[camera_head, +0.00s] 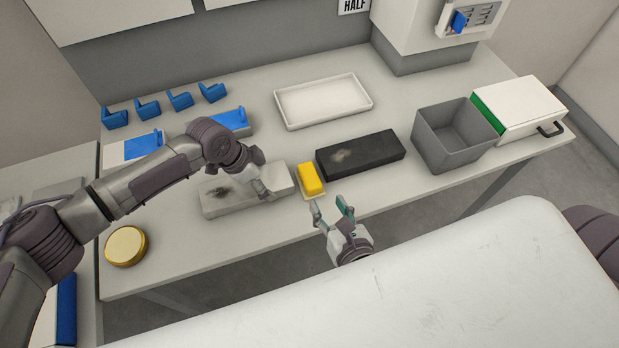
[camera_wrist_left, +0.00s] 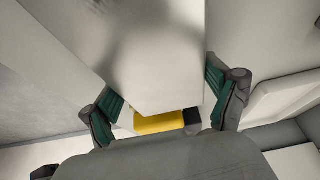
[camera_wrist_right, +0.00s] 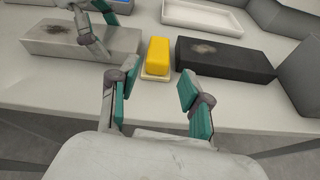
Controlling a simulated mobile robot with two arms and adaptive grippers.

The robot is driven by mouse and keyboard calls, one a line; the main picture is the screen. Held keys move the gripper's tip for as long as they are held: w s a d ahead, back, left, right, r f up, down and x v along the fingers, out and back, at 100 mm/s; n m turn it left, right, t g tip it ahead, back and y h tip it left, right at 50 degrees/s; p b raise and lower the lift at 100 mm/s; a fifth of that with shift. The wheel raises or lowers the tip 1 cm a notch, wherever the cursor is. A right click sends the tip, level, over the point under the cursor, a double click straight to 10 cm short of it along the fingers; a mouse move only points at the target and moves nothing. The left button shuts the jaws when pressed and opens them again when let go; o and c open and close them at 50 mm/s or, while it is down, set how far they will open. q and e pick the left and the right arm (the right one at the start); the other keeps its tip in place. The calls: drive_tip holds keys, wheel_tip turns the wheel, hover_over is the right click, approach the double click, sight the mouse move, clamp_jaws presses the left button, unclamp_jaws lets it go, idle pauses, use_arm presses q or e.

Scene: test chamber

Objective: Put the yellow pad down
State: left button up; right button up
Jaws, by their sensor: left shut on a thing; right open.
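The yellow pad (camera_head: 311,178) stands on a small cream holder (camera_head: 314,197) between a pale block and a dark block; neither gripper touches it. It also shows in the right wrist view (camera_wrist_right: 158,55) and partly in the left wrist view (camera_wrist_left: 160,123). My left gripper (camera_head: 266,191) is shut on the right end of the pale block (camera_head: 222,204), which has a dark smudge on top. My right gripper (camera_head: 331,209) is open and empty, in front of the pad, with its fingers pointing toward it.
The dark block (camera_head: 375,157) lies right of the pad. Behind are a white tray (camera_head: 322,117) and several blue holders (camera_head: 180,99). A grey bin (camera_head: 452,160) and a white drawer box (camera_head: 518,108) stand right.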

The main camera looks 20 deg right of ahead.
sight(314, 185)
drive_tip(key=shift+w+n, duration=0.1)
drive_tip(key=shift+n, duration=0.6)
drive_tip(key=x, duration=0.6)
drive_tip(key=shift+w+f, duration=0.2)
drive_tip(key=shift+w, duration=0.1)
drive_tip(key=shift+w+f, duration=0.75)
drive_tip(key=shift+w, duration=0.35)
drive_tip(key=shift+w+f, duration=0.75)
drive_tip(key=shift+w, duration=0.4)
clamp_jaws()
